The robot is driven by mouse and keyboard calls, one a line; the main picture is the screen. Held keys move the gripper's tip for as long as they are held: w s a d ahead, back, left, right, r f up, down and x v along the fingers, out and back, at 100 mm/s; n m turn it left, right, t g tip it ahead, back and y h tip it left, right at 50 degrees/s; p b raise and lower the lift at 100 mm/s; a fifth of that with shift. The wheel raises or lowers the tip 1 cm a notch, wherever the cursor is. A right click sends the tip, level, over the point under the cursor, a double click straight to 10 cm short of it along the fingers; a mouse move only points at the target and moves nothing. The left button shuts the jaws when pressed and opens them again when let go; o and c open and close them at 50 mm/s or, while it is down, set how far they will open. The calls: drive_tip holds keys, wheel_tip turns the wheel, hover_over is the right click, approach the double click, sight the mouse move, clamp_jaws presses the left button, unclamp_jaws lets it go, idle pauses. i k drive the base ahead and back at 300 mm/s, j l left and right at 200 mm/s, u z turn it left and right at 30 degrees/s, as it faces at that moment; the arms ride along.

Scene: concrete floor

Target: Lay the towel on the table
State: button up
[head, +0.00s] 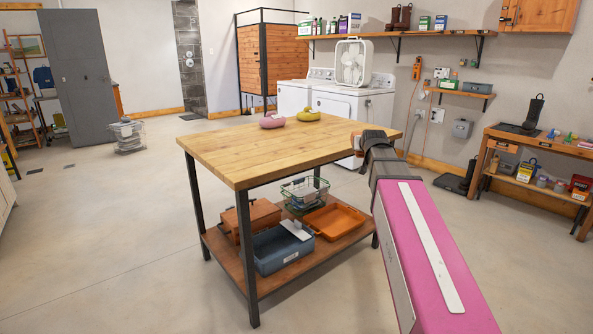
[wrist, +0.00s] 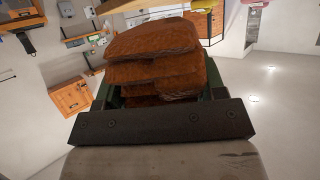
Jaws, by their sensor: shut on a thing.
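A brown folded towel (wrist: 155,70) fills the space between the fingers of my gripper (wrist: 162,85) in the wrist view. My gripper is shut on it, and the folds stick out past the fingers. In the head view my gripper (head: 366,138) is at the right edge of the wooden table (head: 270,152), and a small brown bit of the towel (head: 356,137) shows at its left. The rest of the towel is hidden there by my arm. I cannot tell whether the towel touches the table.
A pink item (head: 272,121) and a yellow item (head: 308,116) lie at the table's far side. The rest of the top is clear. The lower shelf holds a blue bin (head: 277,254), an orange tray (head: 334,220), a wire basket (head: 301,190) and a brown box (head: 262,213).

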sight(288, 151)
drive_tip(key=i+l+u, duration=0.2)
drive_tip(key=u, duration=0.15)
drive_tip(key=i+l+u, duration=0.15)
drive_tip(key=l+u, duration=0.2)
drive_tip(key=i+l+u, duration=0.1)
drive_tip(key=l+u, duration=0.2)
drive_tip(key=l, duration=0.15)
drive_tip(key=i+l+u, duration=0.1)
drive_tip(key=l+u, duration=1.3)
drive_tip(key=l, duration=0.2)
drive_tip(key=k+l+u, duration=0.15)
drive_tip(key=l+u, duration=0.15)
drive_tip(key=k+l+u, duration=0.15)
drive_tip(key=l+u, duration=0.2)
drive_tip(key=l, duration=0.15)
drive_tip(key=k+l+u, duration=0.2)
drive_tip(key=l+u, duration=0.15)
drive_tip(key=k+l+u, duration=0.15)
drive_tip(key=l+u, duration=0.25)
drive_tip(key=k+l+u, duration=0.25)
drive_tip(key=l+u, duration=0.2)
